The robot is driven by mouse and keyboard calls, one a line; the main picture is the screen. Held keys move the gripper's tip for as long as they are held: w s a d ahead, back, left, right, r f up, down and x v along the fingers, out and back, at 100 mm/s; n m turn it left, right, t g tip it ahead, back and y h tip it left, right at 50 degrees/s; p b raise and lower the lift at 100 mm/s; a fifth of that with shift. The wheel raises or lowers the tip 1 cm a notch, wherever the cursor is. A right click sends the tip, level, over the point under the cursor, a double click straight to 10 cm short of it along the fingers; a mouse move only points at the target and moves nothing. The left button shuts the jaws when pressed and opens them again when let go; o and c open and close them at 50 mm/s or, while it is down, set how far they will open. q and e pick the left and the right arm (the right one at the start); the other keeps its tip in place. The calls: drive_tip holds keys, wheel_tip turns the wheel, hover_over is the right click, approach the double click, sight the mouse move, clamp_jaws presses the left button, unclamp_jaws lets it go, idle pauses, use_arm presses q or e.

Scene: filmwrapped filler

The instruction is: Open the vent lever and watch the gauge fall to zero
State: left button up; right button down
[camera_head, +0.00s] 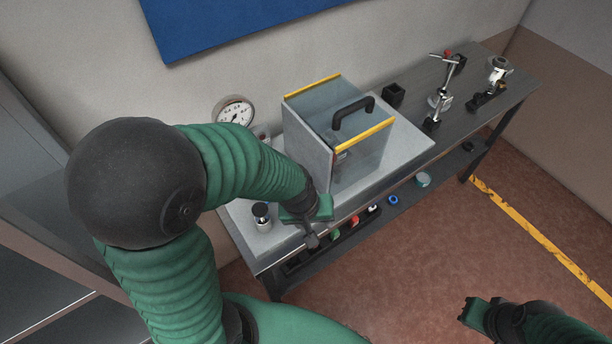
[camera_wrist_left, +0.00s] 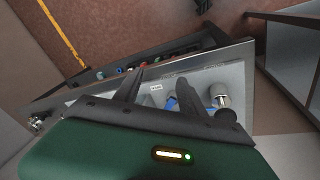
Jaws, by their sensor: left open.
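The round white gauge (camera_head: 235,110) stands at the back left of the bench; its needle is too small to read. A blue part (camera_wrist_left: 172,103), possibly the vent lever, shows in the left wrist view beside my left gripper's right-hand finger, partly hidden by it. I cannot make out the lever in the head view. My left gripper (camera_head: 312,238) is over the bench's front edge, open with nothing between its fingers (camera_wrist_left: 157,80). My right gripper (camera_head: 468,312) is low at the right, away from the bench; its jaws are unclear.
A clear box with yellow edges and a black handle (camera_head: 354,115) stands mid-bench. A silver cylinder with a dark top (camera_head: 262,216) is left of my left gripper. Metal stands (camera_head: 440,98) are at the right end. Small coloured items lie on the lower shelf (camera_head: 320,255).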

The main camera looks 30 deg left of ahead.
use_arm(q)
drive_tip(key=w+a+r+n+t+p, duration=0.1)
drive_tip(key=w+a+r+n+p, duration=0.2)
drive_tip(key=n, duration=0.7)
drive_tip(key=w+a+r+n+p, duration=0.2)
drive_tip(key=a+n+p, duration=0.35)
drive_tip(key=n, duration=0.35)
drive_tip(key=w+a+r+n+t+p, duration=0.1)
drive_tip(key=w+a+r+n+p, duration=0.3)
drive_tip(key=n, duration=0.6)
drive_tip(key=shift+n+y, duration=0.4)
drive_tip(key=shift+y, duration=0.1)
drive_tip(key=s+b+x, duration=0.1)
drive_tip(key=b+x, duration=0.1)
drive_tip(key=x, duration=0.3)
drive_tip(key=b+x, duration=0.3)
drive_tip(key=x, duration=0.3)
drive_tip(key=s+f+b+x, duration=0.1)
drive_tip(key=b+x, duration=0.1)
drive_tip(key=x, duration=0.4)
drive_tip(key=shift+s+d+f+b, duration=0.25)
drive_tip(key=shift+s+d+b, duration=0.05)
drive_tip(key=shift+b, duration=0.1)
drive_tip(key=shift+w+a+f, duration=0.1)
drive_tip(key=shift+a+f, duration=0.05)
drive_tip(key=shift+f, duration=0.05)
clamp_jaws()
